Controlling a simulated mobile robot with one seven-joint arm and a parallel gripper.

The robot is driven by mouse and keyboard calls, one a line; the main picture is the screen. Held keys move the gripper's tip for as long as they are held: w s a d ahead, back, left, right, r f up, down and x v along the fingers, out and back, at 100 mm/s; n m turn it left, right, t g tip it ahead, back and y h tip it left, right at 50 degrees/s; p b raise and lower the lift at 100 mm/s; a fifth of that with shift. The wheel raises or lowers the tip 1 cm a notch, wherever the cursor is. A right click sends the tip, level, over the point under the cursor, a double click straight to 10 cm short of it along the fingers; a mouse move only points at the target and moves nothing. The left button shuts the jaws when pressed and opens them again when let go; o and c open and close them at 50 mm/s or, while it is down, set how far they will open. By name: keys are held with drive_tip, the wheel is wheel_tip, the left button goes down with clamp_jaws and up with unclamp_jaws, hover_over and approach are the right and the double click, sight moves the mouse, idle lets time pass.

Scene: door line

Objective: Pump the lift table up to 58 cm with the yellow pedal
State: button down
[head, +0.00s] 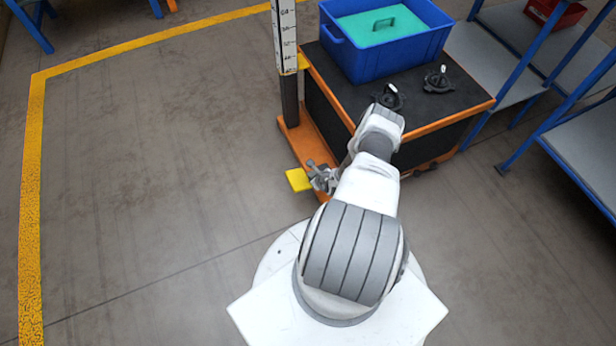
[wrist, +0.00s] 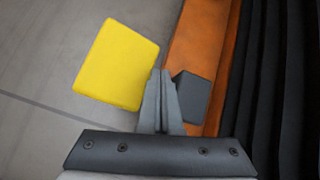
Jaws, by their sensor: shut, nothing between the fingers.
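The lift table (head: 448,124) has a black top with an orange edge and dark bellows below. Its orange base frame also shows in the wrist view (wrist: 196,50). The yellow pedal (head: 298,180) sticks out at the left of the base; in the wrist view it is a yellow plate (wrist: 115,62). My gripper (head: 314,167) is low beside the pedal, just right of it in the head view. In the wrist view its fingers (wrist: 161,75) are shut and empty, at the pedal's right edge. I cannot tell whether they touch it. A white height scale (head: 285,35) stands on a post at the table's left corner.
A blue crate (head: 372,66) with a green insert and two dark fittings (head: 437,80) are on the table top. Blue-framed shelves (head: 540,85) stand at the right. The floor left of the table is clear up to a yellow line (head: 33,190).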

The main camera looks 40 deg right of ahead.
sight(307, 182)
drive_tip(key=shift+s+a+f+b, duration=0.1)
drive_tip(key=shift+a+f+b, duration=0.25)
drive_tip(key=shift+f, duration=0.2)
drive_tip(key=shift+a+f+b, duration=0.25)
drive_tip(key=shift+a+f, duration=0.05)
drive_tip(key=shift+f, duration=0.2)
idle(0.4)
drive_tip(key=shift+a+f, duration=0.2)
drive_tip(key=shift+f, duration=0.25)
drive_tip(key=shift+a+f, duration=0.2)
drive_tip(key=shift+f, duration=0.25)
idle(1.2)
drive_tip(key=r+p, duration=0.2)
drive_tip(key=s+d+r+p, duration=0.1)
drive_tip(key=r, duration=0.1)
drive_tip(key=shift+r+p, duration=0.1)
drive_tip(key=shift+p, duration=0.2)
idle(0.4)
drive_tip(key=shift+d, duration=0.15)
drive_tip(key=r+p, duration=0.1)
drive_tip(key=d+r+p, duration=0.1)
drive_tip(key=r, duration=0.1)
drive_tip(key=d+r+p, duration=0.1)
drive_tip(key=r, duration=0.1)
idle(0.4)
drive_tip(key=shift+w+d, duration=0.1)
idle(0.5)
